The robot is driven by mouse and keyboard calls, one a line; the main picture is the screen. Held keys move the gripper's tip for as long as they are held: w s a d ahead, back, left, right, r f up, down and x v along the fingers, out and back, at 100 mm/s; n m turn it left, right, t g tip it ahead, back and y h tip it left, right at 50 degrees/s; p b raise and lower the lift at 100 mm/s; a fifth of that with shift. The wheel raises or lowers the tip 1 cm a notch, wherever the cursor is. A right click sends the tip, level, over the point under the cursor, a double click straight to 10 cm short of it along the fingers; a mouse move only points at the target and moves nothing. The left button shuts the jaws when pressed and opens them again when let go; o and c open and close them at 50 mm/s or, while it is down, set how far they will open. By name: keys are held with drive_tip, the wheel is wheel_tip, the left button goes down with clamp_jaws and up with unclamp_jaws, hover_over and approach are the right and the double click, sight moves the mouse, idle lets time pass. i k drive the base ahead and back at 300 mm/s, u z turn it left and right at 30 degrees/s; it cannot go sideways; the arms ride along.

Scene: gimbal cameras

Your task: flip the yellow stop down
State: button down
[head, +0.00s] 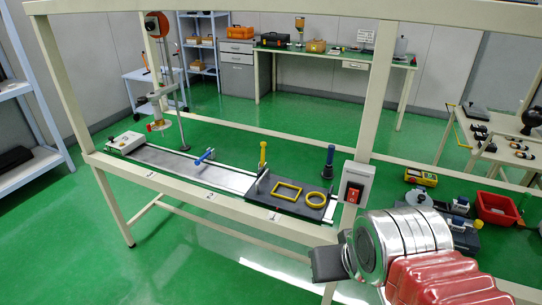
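The yellow stop (262,156) stands upright at the near end of the grey track, beside the dark plate. A blue stop (204,157) lies tilted low across the track to its left. A dark blue upright piece (329,161) stands right of the yellow one. My gripper (327,264) shows only as a dark block at the end of my silver wrist, at the lower right. It is in front of the bench and well apart from the yellow stop. Its fingers cannot be made out.
The dark plate (274,205) carries a yellow square frame (287,191) and a yellow ring (315,199). A red switch box (354,185) is on the bench post. The bench's cream front rail (213,205) and posts stand between me and the track. A red bin (497,209) is at right.

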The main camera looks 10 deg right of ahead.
sight(263, 144)
drive_tip(key=k, duration=0.65)
drive_tip(key=u, duration=0.4)
drive_tip(key=i, duration=1.1)
drive_tip(key=u, duration=0.4)
drive_tip(key=i, duration=1)
drive_tip(key=z, duration=0.05)
